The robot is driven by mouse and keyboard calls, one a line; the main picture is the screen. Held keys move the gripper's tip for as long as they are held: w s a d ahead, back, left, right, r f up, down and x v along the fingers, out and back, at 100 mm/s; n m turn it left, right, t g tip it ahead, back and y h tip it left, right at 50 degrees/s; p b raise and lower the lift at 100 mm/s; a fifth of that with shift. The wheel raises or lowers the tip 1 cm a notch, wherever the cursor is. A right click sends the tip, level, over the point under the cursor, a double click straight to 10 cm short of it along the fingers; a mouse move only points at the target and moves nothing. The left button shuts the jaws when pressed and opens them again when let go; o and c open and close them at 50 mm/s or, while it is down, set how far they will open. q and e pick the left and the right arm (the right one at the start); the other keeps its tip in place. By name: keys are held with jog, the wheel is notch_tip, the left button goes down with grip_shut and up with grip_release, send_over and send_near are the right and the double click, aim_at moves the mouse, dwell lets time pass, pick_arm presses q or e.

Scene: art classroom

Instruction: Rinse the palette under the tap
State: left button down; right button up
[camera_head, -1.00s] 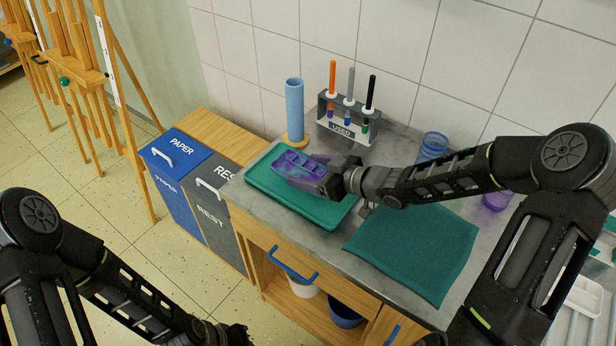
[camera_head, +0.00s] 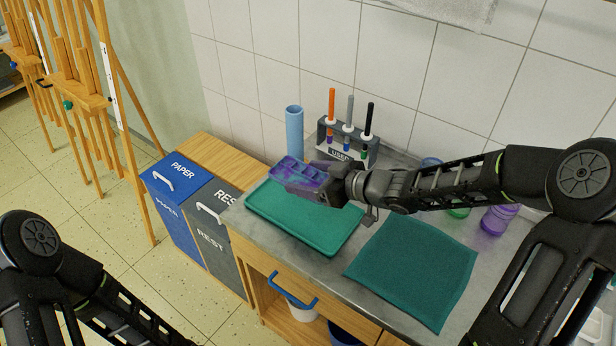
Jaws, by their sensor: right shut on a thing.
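The palette (camera_head: 297,172) is purple-stained with several small wells. My right gripper (camera_head: 325,184) is shut on its right end and holds it above the back part of a green tray (camera_head: 290,226) on the grey counter. The palette looks raised off the tray. My left arm shows at the lower left, but its gripper is out of the picture. No tap shows in this view.
A rack marked USED (camera_head: 340,143) with several brushes and a blue roll (camera_head: 294,134) stand behind the palette. A green cloth (camera_head: 415,270) lies right of the tray. PAPER (camera_head: 178,185) and REST (camera_head: 212,240) bins stand left.

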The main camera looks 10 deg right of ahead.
aim_at(299, 178)
jog(key=shift+a, duration=0.1)
jog(key=shift+w+a+r+m+t+h, duration=0.2)
jog(key=shift+w+a+r+m, duration=0.1)
jog(key=shift+a, duration=0.15)
jog(key=shift+w+a+r+m+t+h, duration=0.1)
jog(key=shift+w+a+r+m+t, duration=0.1)
jog(key=shift+a+r, duration=0.15)
jog(key=shift+w+a+r+m+t+h, duration=0.2)
jog(key=shift+w+m+t+h, duration=0.2)
jog(key=shift+m+h, duration=0.3)
jog(key=shift+w+d+f+m+h, duration=0.2)
jog(key=shift+m+h, duration=0.1)
jog(key=shift+h, duration=0.2)
jog(key=d+f+m+h, duration=0.1)
jog(key=f, duration=0.1)
jog(key=d+f+m+t+h, duration=0.1)
jog(key=d+f+m+h, duration=0.1)
jog(key=s+d+f+m+h, duration=0.1)
jog(key=d+f+h, duration=0.1)
jog(key=shift+s+d+m+t, duration=0.1)
jog(key=shift+d+m+t, duration=0.2)
jog(key=shift+m, duration=0.1)
jog(key=shift+s+d+f+h, duration=0.15)
jog(key=shift+h, duration=0.15)
jog(key=shift+s, duration=0.1)
